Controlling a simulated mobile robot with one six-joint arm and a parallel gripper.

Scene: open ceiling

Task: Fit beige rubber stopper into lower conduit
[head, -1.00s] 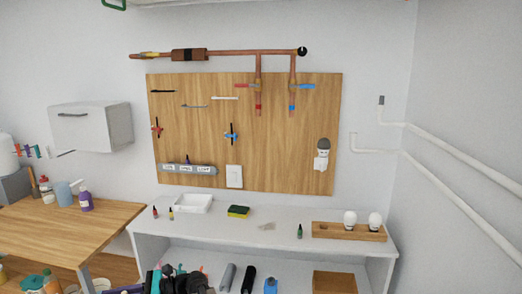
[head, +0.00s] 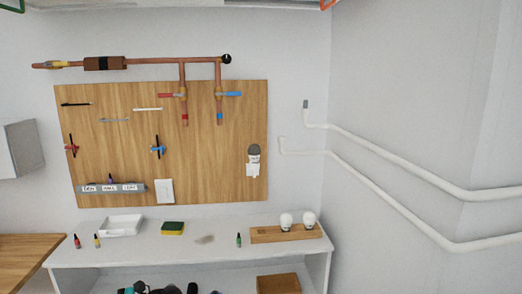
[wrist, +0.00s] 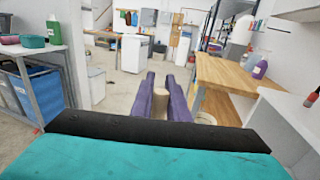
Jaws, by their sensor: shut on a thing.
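My gripper (wrist: 161,90) shows in the wrist view with its two purple fingers shut on the beige rubber stopper (wrist: 160,104). The stopper is a short, light tan cylinder between the fingers. The lower conduit (head: 382,198) is a white pipe on the right wall in the head view. The stopper is well away from this end, and the wrist view shows no conduit.
A second white conduit (head: 400,165) runs above, with a grey piece on its end (head: 306,104). A white bench (head: 200,250) stands below the board (head: 215,150), holding a wooden bulb holder (head: 268,236). In the wrist view, a wooden table (wrist: 235,80) is close on the right.

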